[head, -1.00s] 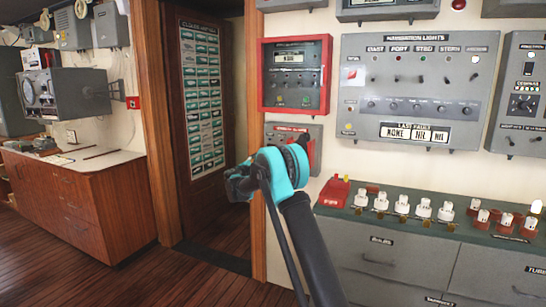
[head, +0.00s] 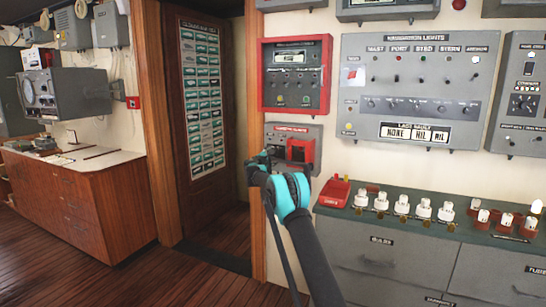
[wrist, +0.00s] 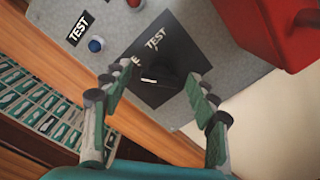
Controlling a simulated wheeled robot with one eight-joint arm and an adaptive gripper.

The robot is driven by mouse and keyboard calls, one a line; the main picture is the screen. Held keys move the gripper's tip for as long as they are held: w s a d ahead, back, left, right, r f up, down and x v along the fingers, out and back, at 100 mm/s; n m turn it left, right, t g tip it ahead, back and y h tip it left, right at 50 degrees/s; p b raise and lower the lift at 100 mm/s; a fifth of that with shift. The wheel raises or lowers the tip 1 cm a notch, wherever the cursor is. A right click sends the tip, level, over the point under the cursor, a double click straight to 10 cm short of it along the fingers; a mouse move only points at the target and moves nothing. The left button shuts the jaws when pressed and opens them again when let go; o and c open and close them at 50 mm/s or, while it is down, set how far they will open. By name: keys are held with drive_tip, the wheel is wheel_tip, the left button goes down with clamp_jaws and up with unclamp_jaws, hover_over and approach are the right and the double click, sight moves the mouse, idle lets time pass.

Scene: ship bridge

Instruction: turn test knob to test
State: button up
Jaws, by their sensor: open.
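The test knob (wrist: 172,88) is a dark round knob on a black square plate (wrist: 140,52) in the wrist view. A short white mark on it lies to the left side, toward a partly hidden label ending in E. The word TEST is printed on the plate above it. My gripper (wrist: 158,80) is open, with one finger left and one right of the knob; I cannot tell whether they touch it. In the head view my gripper (head: 263,160) is in front of the lower left of the grey alarm panel (head: 281,133); the knob is hidden there.
A red cover (wrist: 262,32) juts from the panel at upper right of the wrist view. A blue button (wrist: 96,45) sits beside a separate TEST label. In the head view, a red-framed panel (head: 265,80) hangs above and a console (head: 385,262) stands at lower right.

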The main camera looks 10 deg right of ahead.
drive_tip(key=c, duration=1.2)
drive_tip(key=shift+m, duration=0.4)
drive_tip(key=m, duration=0.6)
drive_tip(key=shift+f+m, duration=0.1)
drive_tip(key=shift+m, duration=0.3)
drive_tip(key=m, duration=0.6)
drive_tip(key=shift+f, duration=0.1)
drive_tip(key=shift+o, duration=0.2)
drive_tip(key=shift+m, duration=0.3)
